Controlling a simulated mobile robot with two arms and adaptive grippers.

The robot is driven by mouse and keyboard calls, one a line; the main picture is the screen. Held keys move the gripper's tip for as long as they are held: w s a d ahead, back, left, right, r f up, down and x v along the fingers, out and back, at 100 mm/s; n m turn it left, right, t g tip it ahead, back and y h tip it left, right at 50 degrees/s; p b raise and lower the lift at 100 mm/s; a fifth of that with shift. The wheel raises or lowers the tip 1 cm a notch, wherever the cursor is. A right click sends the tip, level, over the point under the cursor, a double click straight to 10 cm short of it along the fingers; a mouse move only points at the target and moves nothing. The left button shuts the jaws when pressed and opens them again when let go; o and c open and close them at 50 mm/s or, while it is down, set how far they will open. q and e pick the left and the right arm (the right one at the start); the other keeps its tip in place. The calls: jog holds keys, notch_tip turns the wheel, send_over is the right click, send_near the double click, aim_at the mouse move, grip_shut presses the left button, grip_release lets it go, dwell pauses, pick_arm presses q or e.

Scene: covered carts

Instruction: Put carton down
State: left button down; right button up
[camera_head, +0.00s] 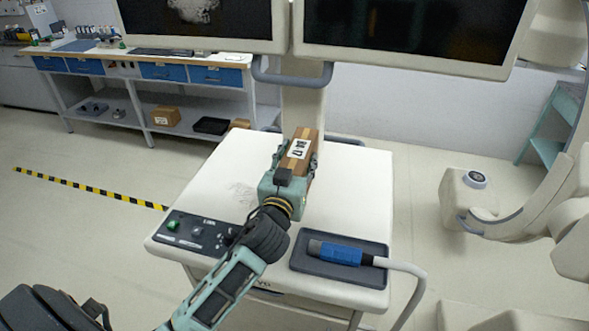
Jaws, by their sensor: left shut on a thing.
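The gripper's body hides the carton's near end. I cannot tell whether the carton's underside touches the cart top. My right gripper is not in view.
A control panel (195,233) is at the cart's front left. A dark tray (375,251) with a blue-gripped probe (340,253) is at the front right. Two monitors (410,30) rise behind. The cart top right of the carton is clear.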

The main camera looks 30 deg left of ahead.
pick_arm(q)
jog(key=shift+w+a+f, duration=0.55)
jog(key=shift+w+a, duration=0.3)
notch_tip(320, 180, down, 3)
jog(key=shift+f, duration=0.5)
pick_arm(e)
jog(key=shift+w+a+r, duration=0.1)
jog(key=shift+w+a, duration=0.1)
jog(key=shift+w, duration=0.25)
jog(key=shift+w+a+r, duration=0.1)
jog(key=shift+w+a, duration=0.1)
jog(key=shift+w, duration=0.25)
pick_arm(q)
jog(key=c, duration=1.4)
grip_release()
jog(key=shift+s+f, duration=0.1)
jog(key=shift+f, duration=0.15)
jog(key=o, duration=0.4)
jog(key=shift+o, duration=0.4)
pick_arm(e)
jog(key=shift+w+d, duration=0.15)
pick_arm(q)
jog(key=shift+r, duration=0.1)
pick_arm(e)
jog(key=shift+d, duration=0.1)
